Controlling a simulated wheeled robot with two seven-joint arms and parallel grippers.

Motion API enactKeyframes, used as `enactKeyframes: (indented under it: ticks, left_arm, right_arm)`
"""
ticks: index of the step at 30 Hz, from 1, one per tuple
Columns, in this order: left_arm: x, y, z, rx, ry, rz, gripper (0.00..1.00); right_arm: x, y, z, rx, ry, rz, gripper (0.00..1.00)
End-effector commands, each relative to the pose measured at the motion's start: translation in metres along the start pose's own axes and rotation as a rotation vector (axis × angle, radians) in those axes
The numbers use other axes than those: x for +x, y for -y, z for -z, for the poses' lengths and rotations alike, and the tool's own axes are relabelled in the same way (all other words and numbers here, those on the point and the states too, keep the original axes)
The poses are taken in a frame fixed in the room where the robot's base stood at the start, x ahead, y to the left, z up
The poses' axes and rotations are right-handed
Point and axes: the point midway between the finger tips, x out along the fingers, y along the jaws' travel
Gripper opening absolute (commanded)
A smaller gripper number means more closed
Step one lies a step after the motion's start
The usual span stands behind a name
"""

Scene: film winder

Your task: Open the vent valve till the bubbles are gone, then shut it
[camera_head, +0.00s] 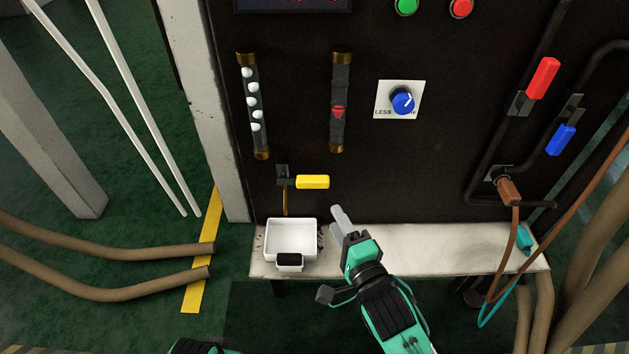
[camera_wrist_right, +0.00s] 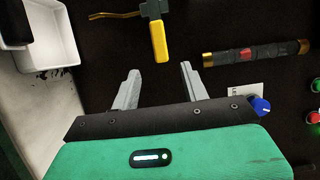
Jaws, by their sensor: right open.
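The yellow vent valve handle (camera_head: 312,182) points to the right, level, from a dark valve body (camera_head: 283,174) on the black panel. A thin brass spout runs down from the valve. Above it, the left sight tube (camera_head: 254,138) holds several white bubbles. My right gripper (camera_head: 338,213) is below and right of the handle, apart from it. In the right wrist view, the open, empty fingers (camera_wrist_right: 158,82) face the yellow handle (camera_wrist_right: 159,42), which lies beyond the fingertips. Only a sliver of my left arm shows at the bottom edge; its gripper is not visible.
A white tray (camera_head: 272,226) sits below the spout on a pale ledge (camera_head: 440,250). A second tube (camera_head: 339,85) with a red float, a blue dial (camera_head: 403,100), and red (camera_head: 543,77) and blue (camera_head: 561,139) handles are on the panel. Hoses hang at the right.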

Motion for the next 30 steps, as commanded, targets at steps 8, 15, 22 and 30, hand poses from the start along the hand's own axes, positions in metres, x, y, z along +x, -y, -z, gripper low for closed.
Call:
enactKeyframes:
  ticks: [8, 15, 22, 30]
  left_arm:
    - [0.0, 0.0, 0.0, 0.0, 0.0, 0.0, 0.0]
    - [0.001, 0.0, 0.0, 0.0, 0.001, 0.0, 0.0]
    - [0.001, 0.0, -0.001, 0.0, 0.002, 0.001, 0.0]
    - [-0.001, 0.0, -0.001, 0.0, 0.002, 0.001, 0.0]
  right_arm:
    - [0.038, 0.001, 0.0, -0.004, 0.0, 0.001, 0.45]
    - [0.075, 0.0, 0.0, -0.003, 0.0, -0.001, 0.45]
    - [0.109, 0.0, 0.001, -0.004, -0.001, -0.002, 0.45]
    - [0.13, -0.001, 0.0, -0.003, -0.001, -0.003, 0.45]
